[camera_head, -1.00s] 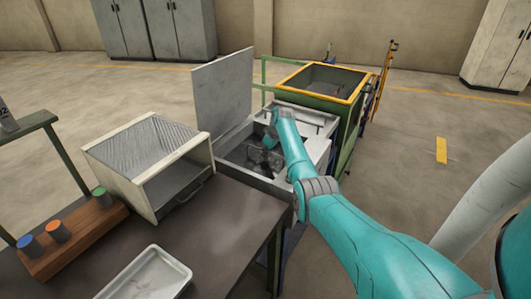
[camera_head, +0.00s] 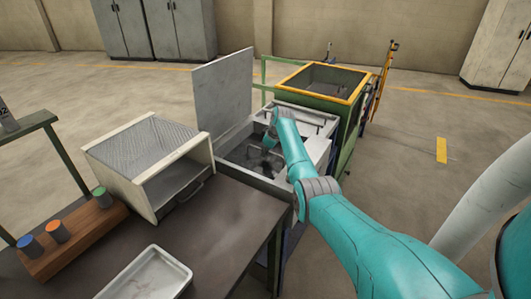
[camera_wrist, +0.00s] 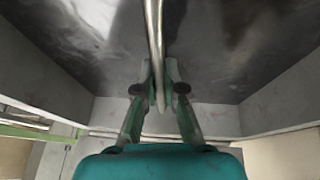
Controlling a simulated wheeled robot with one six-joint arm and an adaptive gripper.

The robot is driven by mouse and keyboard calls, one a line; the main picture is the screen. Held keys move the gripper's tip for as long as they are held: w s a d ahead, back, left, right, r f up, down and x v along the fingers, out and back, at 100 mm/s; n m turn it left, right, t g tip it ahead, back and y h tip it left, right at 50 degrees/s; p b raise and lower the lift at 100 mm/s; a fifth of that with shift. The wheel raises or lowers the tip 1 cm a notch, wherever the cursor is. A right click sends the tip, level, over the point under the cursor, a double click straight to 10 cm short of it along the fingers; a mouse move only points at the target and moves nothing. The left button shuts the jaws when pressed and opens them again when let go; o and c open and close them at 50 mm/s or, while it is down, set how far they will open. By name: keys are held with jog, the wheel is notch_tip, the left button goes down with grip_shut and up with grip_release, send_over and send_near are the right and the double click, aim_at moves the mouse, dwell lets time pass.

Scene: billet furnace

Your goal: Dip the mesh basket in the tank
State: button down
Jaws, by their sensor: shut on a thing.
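The tank (camera_head: 231,165) is an open, light grey metal bin with a raised lid plate (camera_head: 222,97) at its back. Dark, shiny liquid shows inside it, and in the wrist view it fills the upper part between the pale tank walls (camera_wrist: 272,97). My gripper (camera_wrist: 160,92) is shut on a thin metal rod, which looks like the mesh basket's handle (camera_wrist: 154,35). In the head view my gripper points down inside the tank, mostly hidden by my arm and shadow. The basket's mesh body cannot be made out in either view.
A pale box (camera_head: 150,160) with a ridged top and open front stands on the dark table (camera_head: 235,215). A white tray (camera_head: 148,278) and a wooden block (camera_head: 75,240) with coloured cylinders are nearby. A green bin with a yellow rim (camera_head: 330,67) stands behind the tank.

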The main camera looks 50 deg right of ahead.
jog(key=shift+r, duration=0.15)
notch_tip(320, 180, up, 24)
dwell(3.1)
jog(key=shift+w, duration=0.1)
